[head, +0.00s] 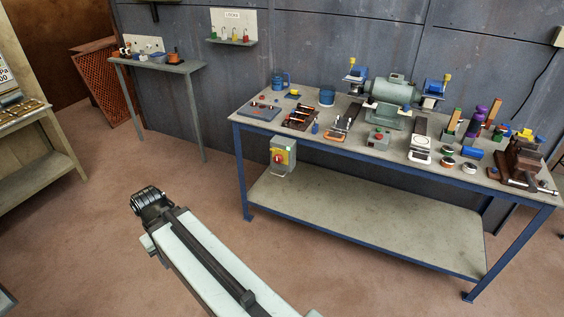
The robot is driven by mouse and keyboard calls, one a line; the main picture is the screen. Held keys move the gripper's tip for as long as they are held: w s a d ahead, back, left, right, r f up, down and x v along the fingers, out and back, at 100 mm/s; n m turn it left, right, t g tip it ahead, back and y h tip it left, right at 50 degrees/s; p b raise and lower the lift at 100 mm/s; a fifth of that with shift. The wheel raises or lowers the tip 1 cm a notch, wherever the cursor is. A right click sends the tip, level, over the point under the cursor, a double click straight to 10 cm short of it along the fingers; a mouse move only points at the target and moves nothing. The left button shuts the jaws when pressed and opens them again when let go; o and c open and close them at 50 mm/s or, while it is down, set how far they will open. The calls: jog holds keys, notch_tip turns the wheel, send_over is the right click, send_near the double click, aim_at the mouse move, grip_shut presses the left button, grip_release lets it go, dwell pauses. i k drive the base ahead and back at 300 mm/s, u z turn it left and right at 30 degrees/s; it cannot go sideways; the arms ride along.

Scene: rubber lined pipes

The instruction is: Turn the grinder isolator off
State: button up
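The grinder isolator (284,156) is a small grey and yellow box fixed at the front edge of the workbench, near its left end. It has a red rotary handle on a yellow face, and a small green light shows at its top. The handle's exact position is too small to tell. The bench grinder (393,90), green-grey with a wheel at each end, stands at the back of the bench. My arm reaches up from the bottom of the view, left of the isolator and apart from it. No gripper fingers show.
The blue-framed workbench (345,210) has an empty lower shelf and carries tools, tins and a vice (522,162). The brown floor before the bench is clear.

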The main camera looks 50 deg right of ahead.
aim_at(277, 159)
jog(key=u, duration=0.1)
jog(key=i, duration=0.9)
jog(key=z, duration=0.1)
